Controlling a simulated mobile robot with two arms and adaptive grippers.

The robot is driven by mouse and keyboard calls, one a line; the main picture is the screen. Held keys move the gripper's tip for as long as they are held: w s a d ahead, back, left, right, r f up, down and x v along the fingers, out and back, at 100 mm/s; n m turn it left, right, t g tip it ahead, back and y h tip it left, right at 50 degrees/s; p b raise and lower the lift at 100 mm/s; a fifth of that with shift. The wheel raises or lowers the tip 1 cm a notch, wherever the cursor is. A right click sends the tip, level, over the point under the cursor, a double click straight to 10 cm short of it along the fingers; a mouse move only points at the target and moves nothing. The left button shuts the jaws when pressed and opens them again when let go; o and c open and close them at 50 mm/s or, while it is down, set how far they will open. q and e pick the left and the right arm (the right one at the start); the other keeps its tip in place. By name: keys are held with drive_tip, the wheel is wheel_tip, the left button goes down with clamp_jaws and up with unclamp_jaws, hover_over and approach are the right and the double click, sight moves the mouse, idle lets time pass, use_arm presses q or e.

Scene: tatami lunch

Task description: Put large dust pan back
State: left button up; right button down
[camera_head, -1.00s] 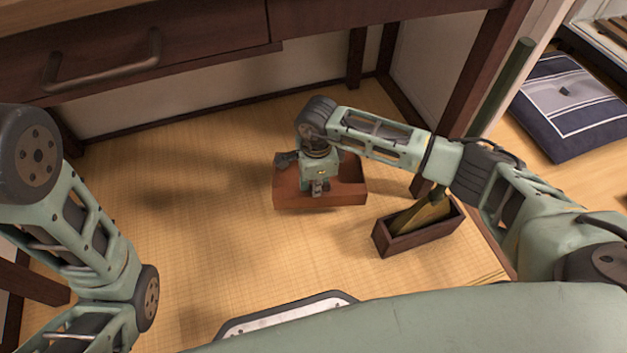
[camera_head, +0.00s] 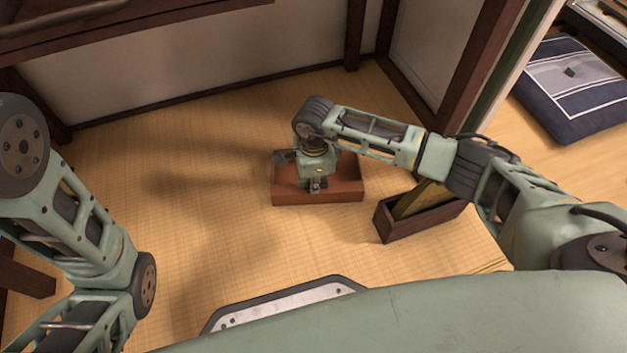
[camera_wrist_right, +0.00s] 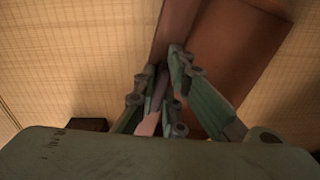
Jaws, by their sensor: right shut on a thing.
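The large dust pan (camera_head: 346,190) is a reddish-brown, shallow open tray near the middle of the head view. My right gripper (camera_head: 316,186) reaches down onto it from above. In the right wrist view the gripper (camera_wrist_right: 164,78) is shut on a thin part of the dust pan (camera_wrist_right: 235,55), whose broad surface spreads out beyond the fingers. The pan looks level, low over the tatami; I cannot tell whether it touches the floor. My left arm shows at the left of the head view, but its gripper is out of view.
A dark narrow wooden box (camera_head: 420,221) with a yellowish brush head (camera_head: 424,198) in it stands just right of the pan. A dark wooden post (camera_head: 470,70) rises behind. A blue cushion (camera_head: 575,92) lies at the upper right. The tatami (camera_head: 190,215) left of the pan is clear.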

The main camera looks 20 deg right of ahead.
drive_tip(key=shift+r, duration=0.1)
drive_tip(key=c, duration=1.7)
unclamp_jaws()
drive_tip(key=shift+c, duration=0.2)
drive_tip(key=shift+r, duration=0.4)
wheel_tip(320, 180, up, 7)
drive_tip(key=shift+f, duration=0.2)
drive_tip(key=shift+s, duration=0.1)
